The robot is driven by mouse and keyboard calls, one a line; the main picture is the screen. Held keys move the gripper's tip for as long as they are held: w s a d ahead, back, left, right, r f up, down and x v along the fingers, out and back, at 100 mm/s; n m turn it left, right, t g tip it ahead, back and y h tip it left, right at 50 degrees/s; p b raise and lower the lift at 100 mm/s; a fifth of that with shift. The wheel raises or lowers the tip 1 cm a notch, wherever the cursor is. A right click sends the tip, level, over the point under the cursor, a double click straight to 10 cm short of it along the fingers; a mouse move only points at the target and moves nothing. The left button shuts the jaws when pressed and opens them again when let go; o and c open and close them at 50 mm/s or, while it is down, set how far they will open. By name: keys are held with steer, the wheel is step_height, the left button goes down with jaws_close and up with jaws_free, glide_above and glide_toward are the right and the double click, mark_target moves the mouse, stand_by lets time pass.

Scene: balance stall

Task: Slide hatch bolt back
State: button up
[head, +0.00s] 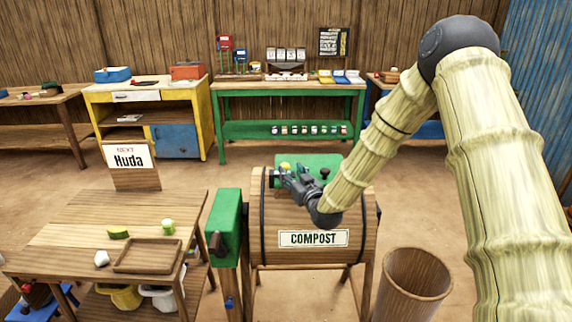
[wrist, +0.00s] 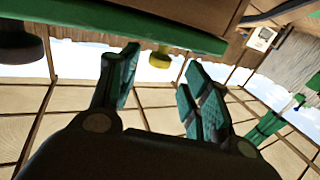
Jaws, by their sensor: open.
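The wooden compost barrel (head: 312,262) carries a green hatch (head: 318,163) on its top. A small yellow knob (head: 285,166) and a dark knob (head: 325,173) are on the hatch; I cannot tell which belongs to the bolt. My gripper (head: 280,177) is over the top left of the barrel, close to the yellow knob. In the wrist view my gripper (wrist: 159,75) is open and empty. The yellow knob (wrist: 160,57) shows in the gap beyond its fingertips, under the green hatch edge (wrist: 120,30). The dark knob (wrist: 20,46) is at the far left. The bolt itself is not clearly seen.
A green box with a crank (head: 224,225) stands at the barrel's left end. A wooden table (head: 80,235) with a tray (head: 147,256) is further left. An open wooden bin (head: 412,283) is at the front right. Free floor lies behind the barrel.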

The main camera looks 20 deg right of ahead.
mark_target(287, 168)
steer(key=shift+w+a+p, duration=0.15)
steer(key=shift+w+p, duration=0.15)
steer(key=shift+w, duration=1.15)
steer(key=shift+w+a+p, duration=0.15)
steer(key=shift+w+p, duration=0.15)
steer(key=shift+w, duration=1.15)
steer(key=shift+c, duration=0.5)
jaws_close()
